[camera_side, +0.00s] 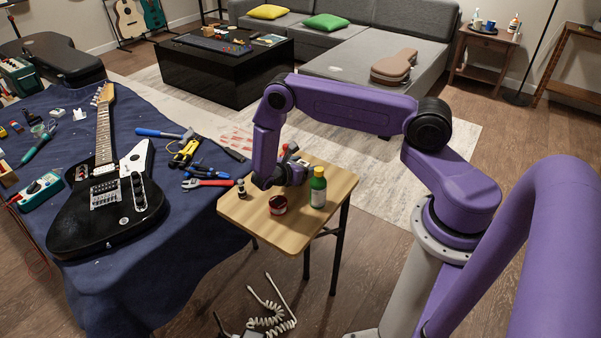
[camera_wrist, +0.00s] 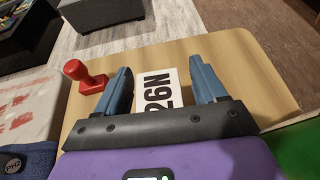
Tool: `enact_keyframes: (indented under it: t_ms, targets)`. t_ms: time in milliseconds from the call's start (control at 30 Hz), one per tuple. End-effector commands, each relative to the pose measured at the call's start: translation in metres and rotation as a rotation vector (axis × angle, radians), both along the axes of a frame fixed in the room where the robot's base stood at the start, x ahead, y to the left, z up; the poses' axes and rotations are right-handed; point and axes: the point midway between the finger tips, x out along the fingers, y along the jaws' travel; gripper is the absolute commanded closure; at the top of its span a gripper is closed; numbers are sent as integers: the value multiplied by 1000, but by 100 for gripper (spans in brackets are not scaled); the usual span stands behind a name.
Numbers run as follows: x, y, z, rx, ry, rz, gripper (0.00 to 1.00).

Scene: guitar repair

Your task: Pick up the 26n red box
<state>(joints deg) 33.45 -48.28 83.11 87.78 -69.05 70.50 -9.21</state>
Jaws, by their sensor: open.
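In the wrist view, a white label (camera_wrist: 157,93) with black "26N" lettering shows between the fingers of my gripper (camera_wrist: 160,67). My palm hides its lower part, and I cannot tell whether it lies flat or tops a box. The fingers are apart and grip nothing. A small red stamp-like piece (camera_wrist: 92,83) with a knob is left of the fingers. In the side view my gripper (camera_side: 288,178) is low over the small wooden table (camera_side: 290,236). The 26N label cannot be made out there.
The blue-covered bench (camera_side: 180,240) with a black guitar (camera_side: 108,200) and tools is to the left. The table's front right is clear.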

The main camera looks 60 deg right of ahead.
Motion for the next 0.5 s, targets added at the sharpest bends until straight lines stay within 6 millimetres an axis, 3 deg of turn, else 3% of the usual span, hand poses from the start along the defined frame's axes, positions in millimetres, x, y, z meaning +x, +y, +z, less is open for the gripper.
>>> enact_keyframes:
  t_ms: [100,133,300,500]
  targets:
    - [0,0,0,0,0,0,30]
    - [0,0,0,0,0,0,36]
    - [0,0,0,0,0,0,90]
    - [0,0,0,-1,0,0,90]
